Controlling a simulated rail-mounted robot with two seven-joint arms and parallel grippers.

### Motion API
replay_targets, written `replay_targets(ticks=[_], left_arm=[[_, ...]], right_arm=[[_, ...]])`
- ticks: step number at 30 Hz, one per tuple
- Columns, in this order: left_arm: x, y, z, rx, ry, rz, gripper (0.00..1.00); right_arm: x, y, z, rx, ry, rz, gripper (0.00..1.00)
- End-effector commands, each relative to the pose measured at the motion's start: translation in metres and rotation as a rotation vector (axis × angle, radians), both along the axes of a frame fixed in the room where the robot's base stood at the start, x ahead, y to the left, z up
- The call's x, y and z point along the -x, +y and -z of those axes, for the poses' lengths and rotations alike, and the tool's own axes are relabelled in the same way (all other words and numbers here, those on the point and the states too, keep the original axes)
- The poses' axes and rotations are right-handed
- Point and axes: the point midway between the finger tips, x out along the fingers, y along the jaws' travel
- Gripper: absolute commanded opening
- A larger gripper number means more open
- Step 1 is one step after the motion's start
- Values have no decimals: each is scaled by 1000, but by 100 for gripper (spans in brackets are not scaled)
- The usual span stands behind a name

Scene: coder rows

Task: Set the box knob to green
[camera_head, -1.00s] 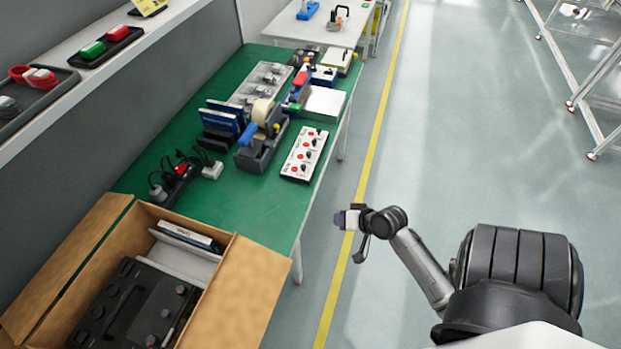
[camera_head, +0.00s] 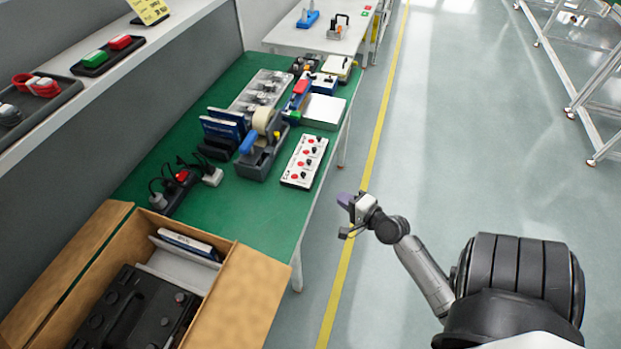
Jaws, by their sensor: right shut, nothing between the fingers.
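A white box (camera_head: 296,178) with a column of black knobs and red dots lies near the right edge of the green table. The markings at its knobs are too small to read, and I see no green mark on it. My left gripper is not in view.
A cardboard box (camera_head: 247,300) with a black knobbed device (camera_head: 128,310) stands at the near left. A tape dispenser (camera_head: 262,158), a power strip (camera_head: 172,195) and a grey knobbed panel (camera_head: 262,88) are on the green table (camera_head: 255,208). The aisle is clear.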

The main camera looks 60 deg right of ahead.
Motion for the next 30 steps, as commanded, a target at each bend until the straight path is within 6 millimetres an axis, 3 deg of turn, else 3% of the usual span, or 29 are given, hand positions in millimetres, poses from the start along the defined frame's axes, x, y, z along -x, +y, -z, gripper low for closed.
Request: replay_targets(ticks=[8, 21, 30], left_arm=[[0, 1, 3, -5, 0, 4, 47], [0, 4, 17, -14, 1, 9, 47], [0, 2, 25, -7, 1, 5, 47]], right_arm=[[-16, -5, 3, 3, -2, 0, 0], [-90, -28, 20, 2, -3, -1, 0], [-123, -38, 28, 1, 0, -1, 0]])
